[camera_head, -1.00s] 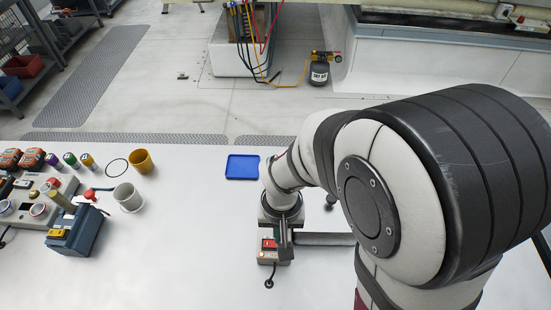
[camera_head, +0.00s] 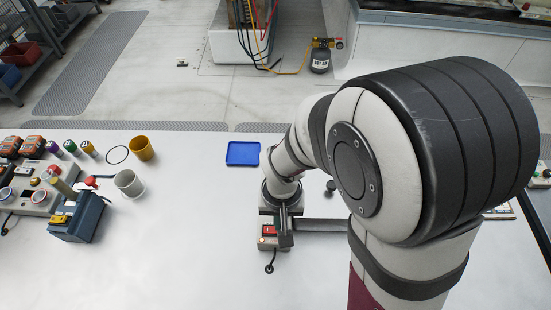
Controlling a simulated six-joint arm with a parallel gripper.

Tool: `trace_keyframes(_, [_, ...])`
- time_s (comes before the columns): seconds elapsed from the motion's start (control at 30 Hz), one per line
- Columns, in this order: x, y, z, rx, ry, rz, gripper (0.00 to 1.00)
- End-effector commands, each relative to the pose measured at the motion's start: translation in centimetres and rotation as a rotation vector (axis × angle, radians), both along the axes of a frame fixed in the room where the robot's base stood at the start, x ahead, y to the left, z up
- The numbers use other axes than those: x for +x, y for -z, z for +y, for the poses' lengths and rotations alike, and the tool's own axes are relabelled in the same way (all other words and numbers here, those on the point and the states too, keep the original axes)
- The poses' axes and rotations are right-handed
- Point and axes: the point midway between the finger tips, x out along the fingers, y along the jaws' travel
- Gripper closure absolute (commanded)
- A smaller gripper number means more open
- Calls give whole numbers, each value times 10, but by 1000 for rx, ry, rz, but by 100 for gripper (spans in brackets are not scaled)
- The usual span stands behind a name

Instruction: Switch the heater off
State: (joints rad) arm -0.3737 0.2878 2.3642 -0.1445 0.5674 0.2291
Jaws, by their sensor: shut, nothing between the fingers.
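A small pale box with a red switch (camera_head: 269,230) sits on the white table, with a dark cable at its front. It looks like the heater's switch, but I cannot read a label or tell which way the switch is set. My gripper (camera_head: 286,240) points down at the right side of this box, its dark fingers shut and empty. The fingertips are close beside the red switch; I cannot tell whether they touch it. My wrist and gripper hide part of what lies behind the box.
The table's front middle is clear.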

Motion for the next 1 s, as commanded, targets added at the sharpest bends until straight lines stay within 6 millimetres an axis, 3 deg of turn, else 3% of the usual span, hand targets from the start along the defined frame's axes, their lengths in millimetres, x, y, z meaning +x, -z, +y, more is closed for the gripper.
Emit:
trace_keyframes(0.6, [0, 7, 0, 0, -1, 0, 100])
trace_keyframes(1.0, [1, -35, 0, 1, -1, -4, 100])
